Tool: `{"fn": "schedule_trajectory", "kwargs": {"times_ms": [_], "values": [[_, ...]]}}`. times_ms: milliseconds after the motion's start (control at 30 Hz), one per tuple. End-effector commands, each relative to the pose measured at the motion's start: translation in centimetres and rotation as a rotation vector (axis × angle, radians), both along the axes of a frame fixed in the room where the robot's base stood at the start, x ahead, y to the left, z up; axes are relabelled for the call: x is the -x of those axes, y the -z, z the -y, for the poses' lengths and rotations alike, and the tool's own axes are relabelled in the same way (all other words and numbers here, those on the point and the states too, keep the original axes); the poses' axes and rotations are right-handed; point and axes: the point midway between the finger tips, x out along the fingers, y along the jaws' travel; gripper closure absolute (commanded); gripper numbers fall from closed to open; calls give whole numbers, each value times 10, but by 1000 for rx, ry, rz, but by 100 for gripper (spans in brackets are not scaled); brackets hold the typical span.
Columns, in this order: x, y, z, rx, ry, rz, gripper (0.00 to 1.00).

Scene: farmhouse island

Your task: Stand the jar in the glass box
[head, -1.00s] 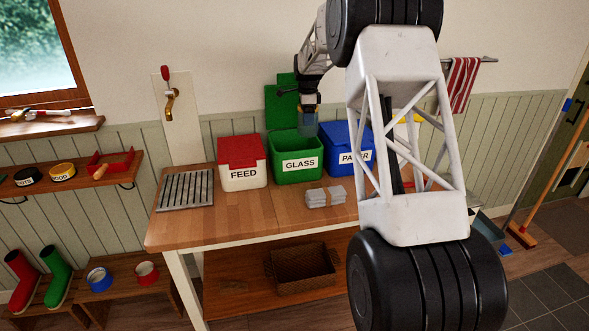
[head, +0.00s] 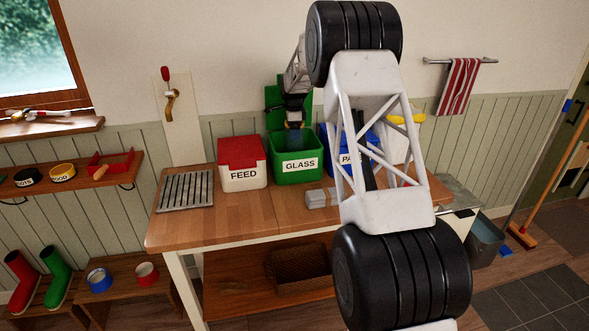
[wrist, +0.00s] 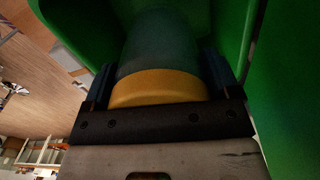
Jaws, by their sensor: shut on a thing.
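The glass box (head: 297,172) is a green bin with a white GLASS label, its green lid (head: 275,95) raised behind it. My gripper (head: 295,122) is over the box's opening, its lower part reaching into the mouth. In the wrist view, my gripper (wrist: 160,92) is shut on the jar (wrist: 158,50), a bluish-grey glass body with a yellow-orange lid (wrist: 158,88). The green walls of the box (wrist: 285,70) surround the jar on its far side and right. The jar's bottom end is in shadow, and I cannot tell whether it touches the floor of the box.
A grey bundle (head: 321,197) lies in front on the wooden table (head: 200,225). A metal rack (head: 185,190) lies at left.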

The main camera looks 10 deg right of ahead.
Motion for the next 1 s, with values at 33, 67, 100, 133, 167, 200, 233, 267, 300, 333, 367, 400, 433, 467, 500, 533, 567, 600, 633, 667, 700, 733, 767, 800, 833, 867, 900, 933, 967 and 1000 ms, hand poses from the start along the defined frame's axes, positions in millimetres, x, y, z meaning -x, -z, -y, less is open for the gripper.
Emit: {"fn": "schedule_trajectory", "kwargs": {"times_ms": [33,67,100,133,167,200,233,267,300,333,367,400,433,467,500,533,567,600,633,667,700,733,767,800,833,867,900,933,967,1000], "values": [[0,0,0,0,0,0,54],[0,1,0,0,0,0,54],[0,3,0,0,0,0,54],[0,5,0,0,0,0,54],[0,8,0,0,0,-1,54],[0,12,0,0,0,0,54],[0,15,0,0,0,0,54],[0,19,0,0,0,-1,54],[0,24,0,0,0,-1,54],[0,29,0,0,0,-2,54],[0,33,0,0,0,-2,54],[0,39,0,0,0,-1,54],[0,43,0,0,0,-1,54],[0,47,0,0,0,-1,54],[0,51,0,0,0,-1,54],[0,54,0,0,0,-1,54],[0,56,0,0,0,0,54],[0,59,0,0,0,0,54],[0,60,0,0,0,1,54],[0,61,0,0,0,1,54],[0,62,0,0,0,1,54],[0,62,0,0,0,2,54],[0,62,0,0,0,2,54],[0,62,0,0,0,1,54],[0,62,0,0,0,1,54],[0,62,0,0,0,1,54],[0,62,0,0,0,1,54],[0,62,0,0,0,1,54],[0,62,0,0,0,1,54],[0,63,0,0,0,1,54]]}}
